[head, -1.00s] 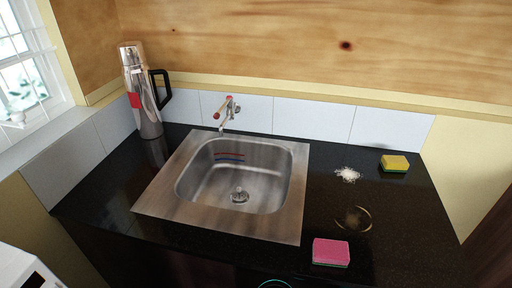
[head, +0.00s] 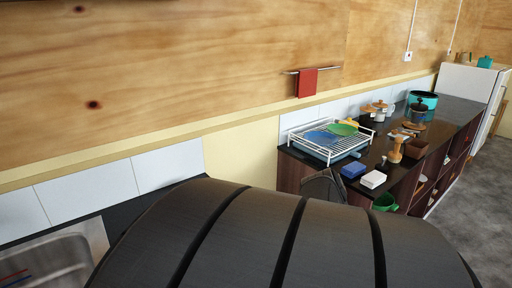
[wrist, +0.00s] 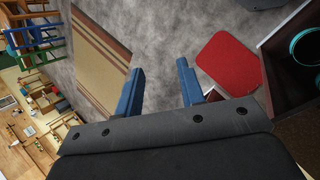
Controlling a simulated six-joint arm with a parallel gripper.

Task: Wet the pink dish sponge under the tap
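The pink dish sponge is not seen in either view now; my own dark arm covers much of the lower head view and may hide it. The sink (head: 84,235) shows only in part at the lower left of the head view, with its basin cut off by the frame edge. The tap is out of the picture. My gripper (wrist: 160,80) shows in the wrist view with its two blue fingers wide apart and nothing between them. It points out over the grey floor.
A second counter stands to the right with a dish rack (head: 330,140), a blue sponge (head: 353,170), a white block (head: 373,179), a green mug (head: 385,202) and pots. The wrist view shows a red mat (wrist: 229,65) and a striped rug (wrist: 100,55).

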